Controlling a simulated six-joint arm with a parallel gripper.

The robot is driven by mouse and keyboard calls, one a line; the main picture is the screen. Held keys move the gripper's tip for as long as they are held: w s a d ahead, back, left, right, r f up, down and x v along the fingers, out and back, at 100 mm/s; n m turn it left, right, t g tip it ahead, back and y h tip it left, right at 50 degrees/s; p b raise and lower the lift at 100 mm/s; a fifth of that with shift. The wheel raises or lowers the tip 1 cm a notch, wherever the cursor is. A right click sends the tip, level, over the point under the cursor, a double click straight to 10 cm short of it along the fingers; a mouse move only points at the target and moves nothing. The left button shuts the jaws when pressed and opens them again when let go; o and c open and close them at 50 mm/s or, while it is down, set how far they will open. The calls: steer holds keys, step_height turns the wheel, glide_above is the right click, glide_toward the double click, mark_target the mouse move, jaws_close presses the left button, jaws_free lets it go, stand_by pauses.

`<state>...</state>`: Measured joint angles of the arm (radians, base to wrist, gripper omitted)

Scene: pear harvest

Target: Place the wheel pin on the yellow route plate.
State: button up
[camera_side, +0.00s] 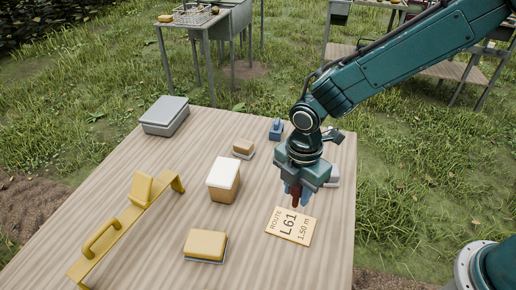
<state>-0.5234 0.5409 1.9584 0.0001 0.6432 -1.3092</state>
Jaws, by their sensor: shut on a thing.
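The yellow route plate (303,238) lies flat near the right front of the wooden table. It is pale yellow with dark text reading "ROUTE L61 1.50 m". My gripper (294,190) points down just above the plate's far edge. It is shut on a small dark red-brown piece (296,201), which I take to be the wheel pin; the jaws hide most of it. Its lower end overlaps the plate's far edge in the picture. I cannot tell whether it touches the plate.
Left of the plate are a yellow-topped block (205,243), a white-topped brown box (224,173) and a yellow rail with a handle (125,222). A grey case (165,115), a small brown block (243,147) and a blue item (276,130) stand farther back.

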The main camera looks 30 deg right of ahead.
mark_target(295, 206)
steer(key=shift+f, duration=3.95)
steer(key=shift+f, duration=0.1)
steer(key=o, duration=1)
step_height(295, 206, up, 12)
steer(key=shift+r, duration=0.1)
